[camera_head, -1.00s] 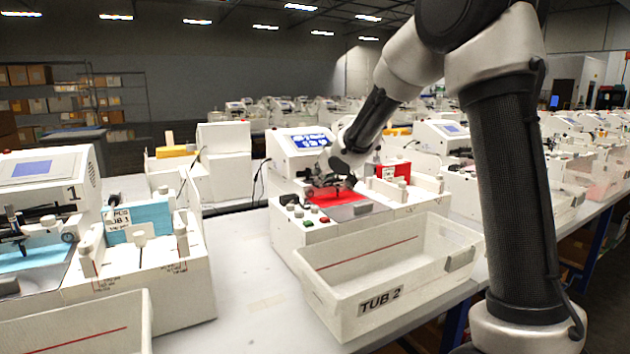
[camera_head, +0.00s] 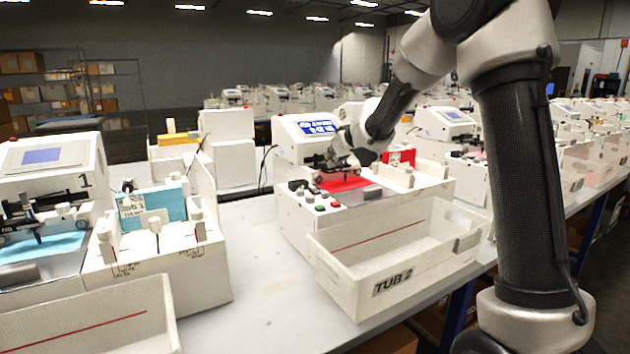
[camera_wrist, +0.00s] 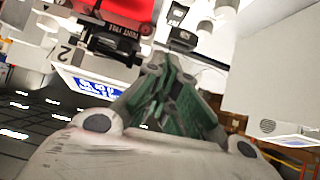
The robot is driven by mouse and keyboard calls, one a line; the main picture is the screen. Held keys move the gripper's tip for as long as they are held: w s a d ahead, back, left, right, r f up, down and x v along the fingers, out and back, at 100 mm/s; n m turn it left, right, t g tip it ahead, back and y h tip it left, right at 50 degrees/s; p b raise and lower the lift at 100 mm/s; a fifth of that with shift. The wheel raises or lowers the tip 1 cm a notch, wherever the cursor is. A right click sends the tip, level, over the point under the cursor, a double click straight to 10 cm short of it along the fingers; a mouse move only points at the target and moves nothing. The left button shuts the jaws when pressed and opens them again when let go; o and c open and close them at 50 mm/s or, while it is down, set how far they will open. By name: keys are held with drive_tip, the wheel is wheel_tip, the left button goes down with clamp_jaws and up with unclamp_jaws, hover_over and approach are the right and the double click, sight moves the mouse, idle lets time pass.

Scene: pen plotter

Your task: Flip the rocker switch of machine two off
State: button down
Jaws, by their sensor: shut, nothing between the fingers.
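Machine two (camera_head: 306,140) is a white plotter with a blue lit screen, standing behind the tub marked TUB 2. A red sheet (camera_head: 345,184) lies on its bed. On its front left panel are small buttons and a black block (camera_head: 298,186) that looks like the rocker switch; its position is too small to read. The wrist view shows the machine's "2" mark, screen (camera_wrist: 90,87) and a dark block (camera_wrist: 183,40) that may be the switch. My gripper (camera_wrist: 168,64) is shut and empty, its tips just short of that block in the picture. Contact cannot be told.
The white TUB 2 (camera_head: 395,258) stands in front of machine two, empty. Machine one (camera_head: 52,170), with blue sheets, is at the left. The white tabletop (camera_head: 268,265) between the machines is clear. More plotters fill the rows behind.

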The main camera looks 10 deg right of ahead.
drive_tip(key=shift+a+r, duration=0.2)
drive_tip(key=shift+a, duration=0.3)
drive_tip(key=shift+w+f, duration=0.1)
hover_over(315, 190)
drive_tip(key=s, duration=0.1)
wheel_tip(315, 190, down, 5)
drive_tip(key=shift+d+f, duration=0.15)
drive_tip(key=shift+f, duration=0.05)
drive_tip(key=f, duration=0.1)
drive_tip(key=w+f, duration=0.1)
drive_tip(key=f, duration=0.1)
drive_tip(key=shift+f, duration=0.15)
drive_tip(key=shift+w+f, duration=0.1)
drive_tip(key=shift+f, duration=0.4)
